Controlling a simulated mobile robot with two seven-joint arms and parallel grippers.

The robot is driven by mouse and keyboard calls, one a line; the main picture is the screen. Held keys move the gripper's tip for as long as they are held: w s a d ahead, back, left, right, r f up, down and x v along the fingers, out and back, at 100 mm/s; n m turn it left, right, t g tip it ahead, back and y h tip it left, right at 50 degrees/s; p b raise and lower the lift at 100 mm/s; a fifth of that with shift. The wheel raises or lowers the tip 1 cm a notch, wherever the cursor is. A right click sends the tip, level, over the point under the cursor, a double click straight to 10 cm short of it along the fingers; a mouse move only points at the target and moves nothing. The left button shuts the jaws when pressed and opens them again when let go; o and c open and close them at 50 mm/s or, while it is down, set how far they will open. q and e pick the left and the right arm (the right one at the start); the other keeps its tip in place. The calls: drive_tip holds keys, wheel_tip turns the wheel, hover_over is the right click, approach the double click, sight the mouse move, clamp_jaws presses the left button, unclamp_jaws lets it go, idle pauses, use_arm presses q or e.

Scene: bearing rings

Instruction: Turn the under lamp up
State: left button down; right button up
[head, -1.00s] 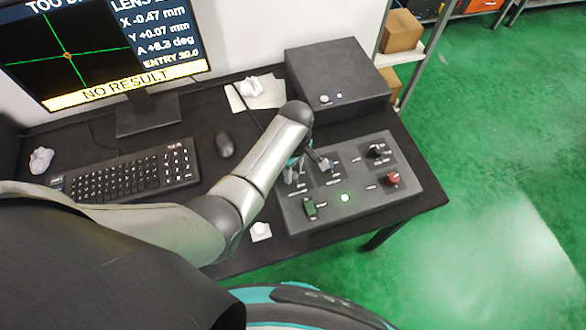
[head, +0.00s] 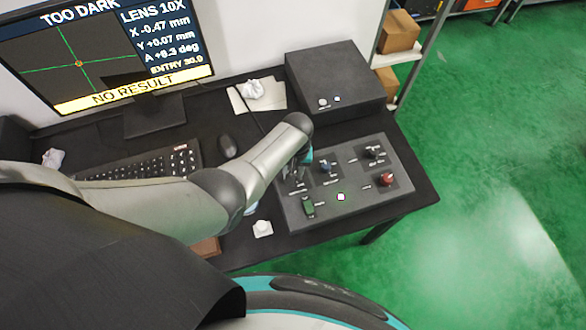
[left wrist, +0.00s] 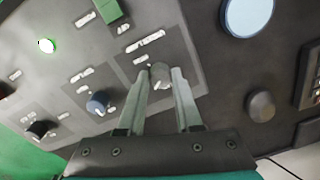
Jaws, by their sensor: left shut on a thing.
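The dark control panel (head: 350,212) lies on the desk and carries several knobs. My left gripper (head: 297,174) is over its left part, with the fingertips partly hidden by the arm. In the left wrist view, the left gripper (left wrist: 160,82) is shut on a grey knob (left wrist: 158,72), one finger on each side. A blue knob (head: 325,168) is beside it, and it also shows in the left wrist view (left wrist: 97,103). The labels are too small to read. The monitor (head: 125,50) shows "TOO DARK" and "NO RESULT". My right gripper is not in view.
The panel also has a black knob (head: 374,151), a red knob (head: 386,180), a green switch (head: 308,207) and a lit button (head: 341,197). A dark box (head: 335,78) stands behind. A keyboard (head: 130,165) and mouse (head: 228,146) are to the left.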

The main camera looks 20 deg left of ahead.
use_arm(q)
drive_tip(key=m+p, duration=0.1)
drive_tip(key=m, duration=0.4)
drive_tip(key=shift+s+m, duration=0.1)
drive_tip(key=shift+m, duration=0.2)
drive_tip(key=shift+a+m+p, duration=0.1)
drive_tip(key=shift+m+p, duration=0.3)
drive_tip(key=shift+m, duration=1.9)
drive_tip(key=c, duration=0.6)
unclamp_jaws()
drive_tip(key=shift+r, duration=0.1)
drive_tip(key=shift+s+d+r+p, duration=0.15)
drive_tip(key=shift+r+p, duration=1.85)
drive_tip(key=shift+r, duration=1.75)
drive_tip(key=shift+d+r+p, duration=0.1)
drive_tip(key=shift+r+p, duration=1.85)
drive_tip(key=shift+r, duration=1.8)
